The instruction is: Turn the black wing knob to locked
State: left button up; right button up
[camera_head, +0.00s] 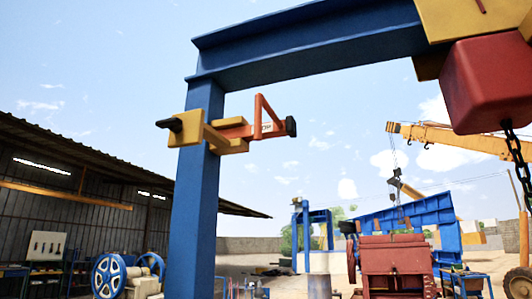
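A black knob-like part (172,124) sticks out to the left from a yellow bracket (192,130) clamped around a blue steel post (196,215). It looks like the black wing knob, but it is too small to tell its locked or unlocked position. An orange arm (238,131) with a triangular frame reaches right from the bracket and carries a small, partly legible label. A black block (291,126) caps the arm's right end. Neither of my grippers is in view.
A blue overhead beam (310,42) joins the post. A red hoist block (492,84) with a chain hangs at upper right. Below stand a red crusher (395,262) and a machine with blue wheels (108,275). Open air surrounds the bracket.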

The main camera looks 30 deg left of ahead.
aim_at(174, 124)
jog(key=k+u, duration=0.1)
jog(key=u, duration=0.3)
jog(key=k+j+u, duration=0.1)
jog(key=u, duration=0.3)
